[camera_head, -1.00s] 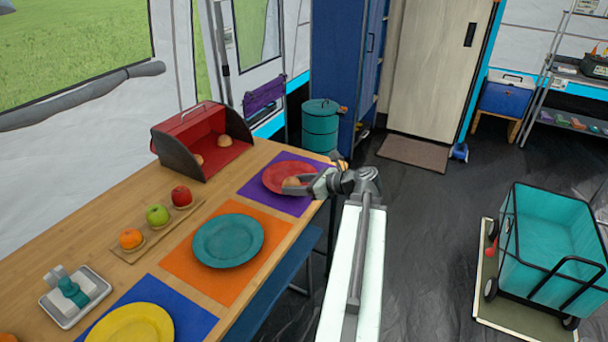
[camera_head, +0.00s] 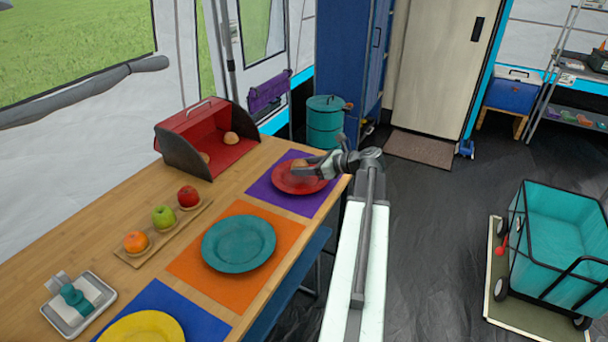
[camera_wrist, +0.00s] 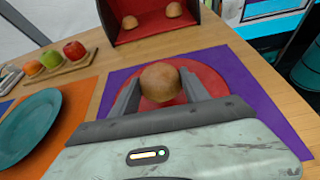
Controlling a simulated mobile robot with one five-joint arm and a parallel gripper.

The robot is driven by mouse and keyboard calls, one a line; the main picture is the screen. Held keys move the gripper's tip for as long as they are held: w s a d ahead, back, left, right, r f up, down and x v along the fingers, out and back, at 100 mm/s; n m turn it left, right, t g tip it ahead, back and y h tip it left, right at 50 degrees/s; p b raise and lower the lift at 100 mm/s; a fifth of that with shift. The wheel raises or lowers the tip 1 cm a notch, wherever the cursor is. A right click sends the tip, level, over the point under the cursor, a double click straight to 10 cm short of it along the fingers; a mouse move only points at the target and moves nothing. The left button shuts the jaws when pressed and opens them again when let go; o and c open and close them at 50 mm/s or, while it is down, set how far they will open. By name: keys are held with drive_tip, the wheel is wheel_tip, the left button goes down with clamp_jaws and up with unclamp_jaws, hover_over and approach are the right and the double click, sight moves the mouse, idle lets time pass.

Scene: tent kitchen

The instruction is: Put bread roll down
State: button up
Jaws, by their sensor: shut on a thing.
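The bread roll (camera_wrist: 160,82) is brown and round. It sits between the two fingers of my gripper (camera_wrist: 158,92), which is shut on it. In the head view my gripper (camera_head: 312,168) is over the red plate (camera_head: 291,186), and the roll (camera_head: 299,163) shows partly behind the fingers. The red plate also shows under the roll in the wrist view (camera_wrist: 212,84). It lies on a purple placemat (camera_head: 263,189) at the far right end of the table. I cannot tell whether the roll touches the plate.
A red bread box (camera_head: 228,151) with two more rolls stands behind. A teal plate (camera_head: 238,243) on an orange mat and a yellow plate (camera_head: 142,328) on a blue mat lie nearer. A wooden board (camera_head: 138,257) holds an orange and two apples. A teal cart (camera_head: 560,235) stands right.

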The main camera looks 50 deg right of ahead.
sight(305, 180)
wheel_tip(305, 180, down, 4)
drive_tip(key=b, duration=0.2)
drive_tip(key=shift+s+d+r+b, duration=0.1)
drive_tip(key=shift+d+r+b, duration=0.05)
drive_tip(key=shift+r+b, duration=0.15)
drive_tip(key=shift+r, duration=0.1)
drive_tip(key=o, duration=1.3)
drive_tip(key=shift+r+p, duration=0.2)
drive_tip(key=shift+p, duration=0.1)
drive_tip(key=p+v, duration=0.4)
drive_tip(key=v, duration=0.6)
drive_tip(key=shift+s+r, duration=0.15)
drive_tip(key=shift+s, duration=0.2)
drive_tip(key=shift+s+d, duration=0.15)
drive_tip(key=shift+s, duration=0.4)
